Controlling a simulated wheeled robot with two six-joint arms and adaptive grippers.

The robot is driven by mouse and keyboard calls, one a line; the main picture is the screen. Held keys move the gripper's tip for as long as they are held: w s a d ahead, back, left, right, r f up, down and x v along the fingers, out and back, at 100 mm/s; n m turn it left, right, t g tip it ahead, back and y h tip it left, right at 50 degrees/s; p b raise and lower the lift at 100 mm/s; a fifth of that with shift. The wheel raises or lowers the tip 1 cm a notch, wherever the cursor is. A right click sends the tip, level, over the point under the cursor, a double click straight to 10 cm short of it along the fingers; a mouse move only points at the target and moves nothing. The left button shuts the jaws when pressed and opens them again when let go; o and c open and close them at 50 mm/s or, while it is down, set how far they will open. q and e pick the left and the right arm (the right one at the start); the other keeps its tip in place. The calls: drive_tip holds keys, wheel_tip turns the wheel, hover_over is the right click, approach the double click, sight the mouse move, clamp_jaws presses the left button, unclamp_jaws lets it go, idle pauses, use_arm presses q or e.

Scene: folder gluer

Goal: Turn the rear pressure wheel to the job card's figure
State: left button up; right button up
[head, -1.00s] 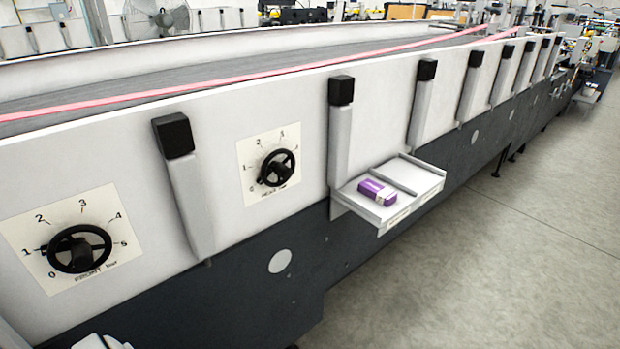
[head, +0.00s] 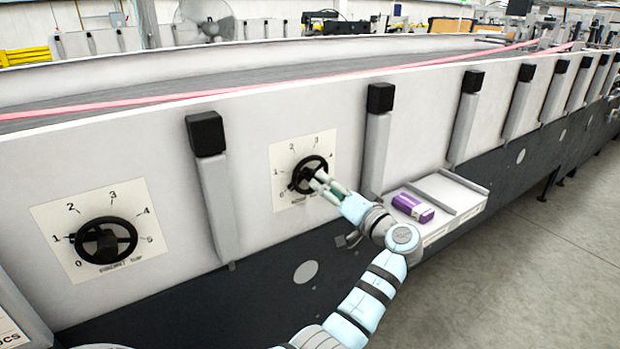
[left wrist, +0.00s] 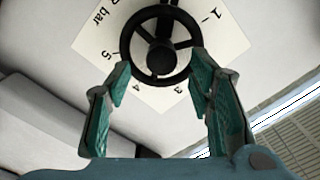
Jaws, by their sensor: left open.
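The rear pressure wheel (head: 310,174) is a black handwheel on a white numbered dial plate (head: 283,150) on the machine's side. Its lower right is partly hidden by my left gripper (head: 318,183), which reaches up to it from the lower right. In the left wrist view the wheel (left wrist: 160,46) is upside down, beyond the two green-padded fingers of my gripper (left wrist: 160,90). The fingers are spread apart with nothing between them; contact with the rim cannot be told. The wheel's setting is not clear. My right gripper is not in view.
The front pressure wheel (head: 103,240) is on its own dial to the left, its pointer near 1. A grey post (head: 212,190) stands between the dials. A small shelf (head: 455,190) with a purple box (head: 412,207) juts out at right. Floor beyond is clear.

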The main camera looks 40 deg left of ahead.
sight(320, 182)
use_arm(q)
drive_tip(key=x, duration=0.3)
drive_tip(key=shift+w+a, duration=0.2)
drive_tip(key=shift+s, duration=0.25)
drive_tip(key=shift+c, duration=0.6)
drive_tip(key=shift+a, duration=0.1)
clamp_jaws()
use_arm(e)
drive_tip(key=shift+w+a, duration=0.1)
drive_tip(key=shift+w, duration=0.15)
use_arm(q)
drive_tip(key=shift+m, duration=0.3)
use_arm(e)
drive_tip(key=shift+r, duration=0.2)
use_arm(q)
drive_tip(key=m+p, duration=0.2)
drive_tip(key=m, duration=0.2)
drive_tip(key=shift+r, duration=0.15)
drive_tip(key=m+p, duration=0.2)
drive_tip(key=m, duration=0.3)
drive_tip(key=shift+p, duration=0.4)
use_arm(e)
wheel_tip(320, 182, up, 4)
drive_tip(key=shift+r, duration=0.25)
